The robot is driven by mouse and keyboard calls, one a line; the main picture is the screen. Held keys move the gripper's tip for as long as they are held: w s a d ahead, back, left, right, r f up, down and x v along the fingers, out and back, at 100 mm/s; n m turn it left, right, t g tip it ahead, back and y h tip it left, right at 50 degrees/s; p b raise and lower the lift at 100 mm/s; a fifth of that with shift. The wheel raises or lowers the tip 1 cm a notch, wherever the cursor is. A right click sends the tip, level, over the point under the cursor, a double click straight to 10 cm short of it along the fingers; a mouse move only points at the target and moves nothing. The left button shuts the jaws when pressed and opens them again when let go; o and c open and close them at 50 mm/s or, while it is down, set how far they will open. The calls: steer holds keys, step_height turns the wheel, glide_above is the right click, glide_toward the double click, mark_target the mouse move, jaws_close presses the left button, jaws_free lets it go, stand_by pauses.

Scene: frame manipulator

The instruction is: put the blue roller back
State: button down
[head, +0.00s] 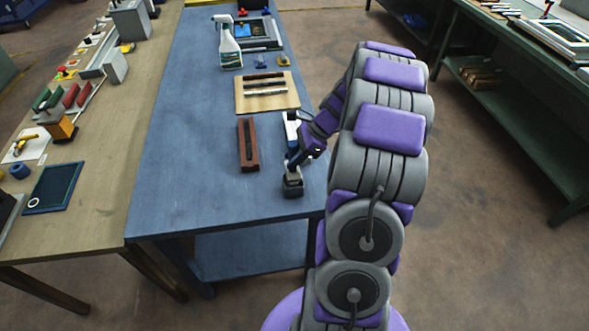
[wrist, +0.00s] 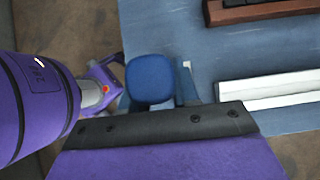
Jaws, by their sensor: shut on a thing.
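My gripper (head: 303,153) is at the right edge of the blue table and is shut on the blue roller. In the wrist view the blue roller (wrist: 150,78) shows as a rounded blue shape just beyond the dark edge of my gripper. In the head view, a blue part (head: 294,160) shows beside my gripper, directly above a small grey block-shaped holder (head: 292,187). I cannot tell whether the roller touches this holder. The fingertips and the grip itself are mostly hidden.
A white rail-like piece (wrist: 270,90) lies close by on the blue table (head: 190,150). A brown slotted block (head: 248,146) is to the left. A wooden board with dark bars (head: 267,98) and a spray bottle (head: 228,42) stand farther back. The table's near left is clear.

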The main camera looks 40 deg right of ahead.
step_height(320, 180, down, 4)
steer(key=shift+r+b, duration=0.1)
steer(key=shift+b, duration=0.45)
steer(key=shift+d, duration=0.15)
steer(key=c, duration=0.8)
jaws_free()
